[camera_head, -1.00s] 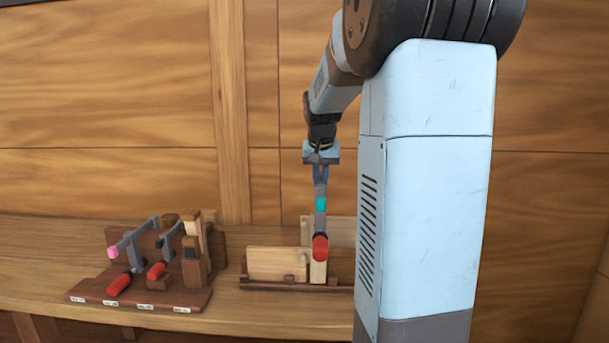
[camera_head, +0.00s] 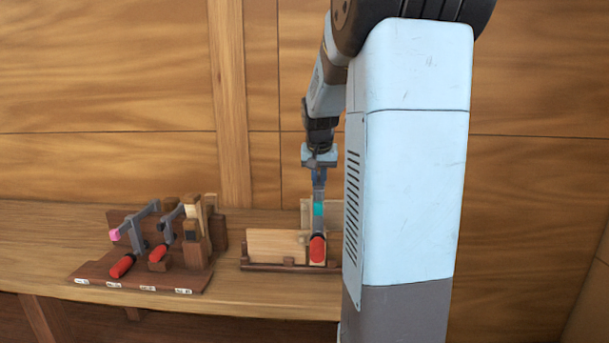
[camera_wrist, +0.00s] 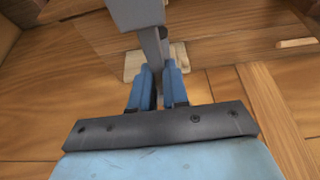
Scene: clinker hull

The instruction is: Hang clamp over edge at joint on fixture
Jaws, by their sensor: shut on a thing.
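My gripper (camera_head: 319,176) points down above the fixture and is shut on a clamp. The clamp has a grey bar, a teal band (camera_head: 319,209) and a red handle (camera_head: 317,248) that faces the camera. In the wrist view the blue fingers (camera_wrist: 158,88) pinch the clamp's grey bar (camera_wrist: 150,45). The fixture (camera_head: 276,243) is a pale upright board in a dark base, with a second pale board behind. The clamp hangs in front of the fixture's right part. Whether it touches the edge or the joint cannot be told.
A dark wooden rack (camera_head: 140,277) with labels stands to the left, holding two grey clamps with red handles and several wooden blocks. The bench (camera_head: 230,300) is clear between rack and fixture. My column hides the bench to the right. A wooden wall rises behind.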

